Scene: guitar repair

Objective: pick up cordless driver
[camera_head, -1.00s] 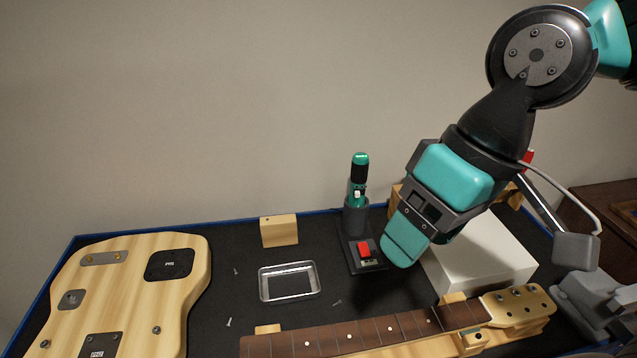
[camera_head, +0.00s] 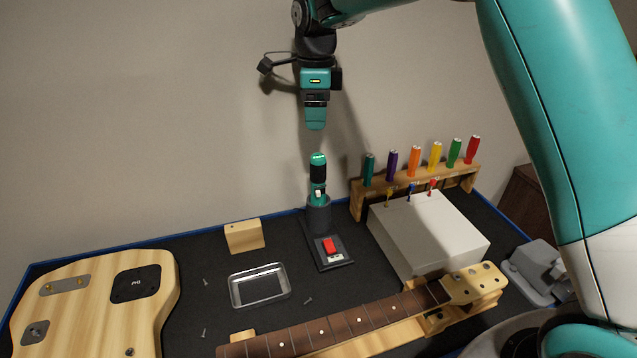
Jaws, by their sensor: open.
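The cordless driver (camera_head: 317,173) stands upright in its dark round holder (camera_head: 318,215) at the back of the bench. It has a teal top, a black grip and a teal lower part with a small pale switch; its lower end is hidden in the holder. My gripper (camera_head: 315,125) hangs in front of the wall, pointing down, and appears above the driver in the picture, apart from it. It is open and empty; the gap between the fingers is hard to see from this side.
A red switch (camera_head: 329,245) sits on the holder's base. A rack (camera_head: 358,203) of several coloured screwdrivers and a white box (camera_head: 430,235) stand to the right. A metal tray (camera_head: 259,303), a wooden block (camera_head: 244,236), a guitar body (camera_head: 90,300) and a neck (camera_head: 340,327) lie around; loose screws too.

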